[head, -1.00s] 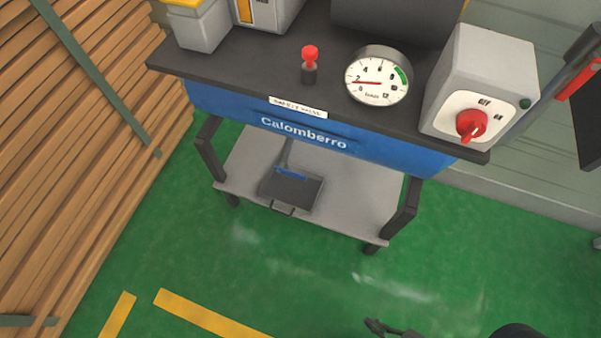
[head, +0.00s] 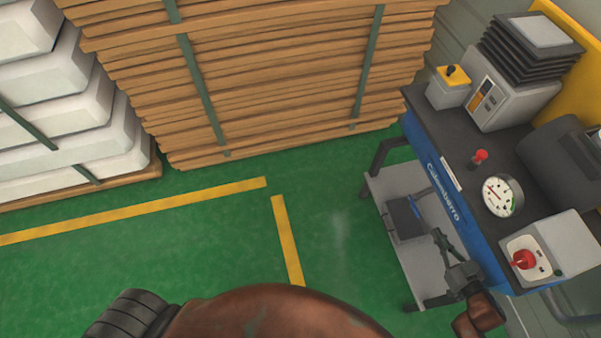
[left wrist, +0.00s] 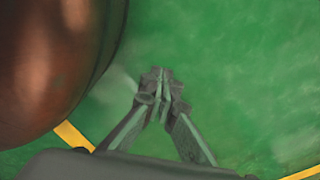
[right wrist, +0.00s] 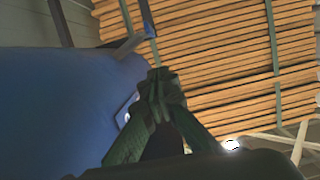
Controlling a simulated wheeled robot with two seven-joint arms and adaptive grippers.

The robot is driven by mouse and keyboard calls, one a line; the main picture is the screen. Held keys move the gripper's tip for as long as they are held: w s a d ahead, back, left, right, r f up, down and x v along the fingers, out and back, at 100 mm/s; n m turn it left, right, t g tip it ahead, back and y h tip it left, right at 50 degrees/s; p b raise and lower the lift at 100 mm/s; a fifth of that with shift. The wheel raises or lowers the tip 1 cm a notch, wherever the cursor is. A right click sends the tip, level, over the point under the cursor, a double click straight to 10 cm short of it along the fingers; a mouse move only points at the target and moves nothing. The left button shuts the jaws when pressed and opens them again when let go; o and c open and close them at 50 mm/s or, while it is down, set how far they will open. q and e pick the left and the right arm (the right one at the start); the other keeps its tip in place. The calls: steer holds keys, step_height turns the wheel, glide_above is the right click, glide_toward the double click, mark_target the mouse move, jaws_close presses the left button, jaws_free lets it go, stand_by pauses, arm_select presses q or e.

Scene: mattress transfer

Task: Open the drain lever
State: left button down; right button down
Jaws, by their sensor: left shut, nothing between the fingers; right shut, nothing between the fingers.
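A small red-topped lever (head: 480,156) on a dark base stands on the black top of the blue Calomberro cart (head: 443,190), at the right of the head view. A white label (head: 452,174) is on the cart edge near it; its text is too small to read. My right gripper (head: 440,238) is shut and empty beside the cart's front, lower than its top. In the right wrist view the shut fingers (right wrist: 157,85) are next to the blue cart side. My left gripper (left wrist: 163,85) is shut and empty over green floor, outside the head view.
A round gauge (head: 502,196) and a grey box with a red rotary switch (head: 523,260) stand nearer on the cart top. Stacked planks (head: 270,80) and wrapped white bundles (head: 60,120) stand behind. The green floor between is clear.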

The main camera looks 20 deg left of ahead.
mark_target(419, 216)
arm_select(q)
steer(key=shift+s, duration=0.4)
arm_select(e)
steer(key=shift+w+d+r, duration=0.15)
steer(key=shift+w+r, duration=0.2)
steer(key=shift+r, duration=0.3)
steer(key=shift+w, duration=0.1)
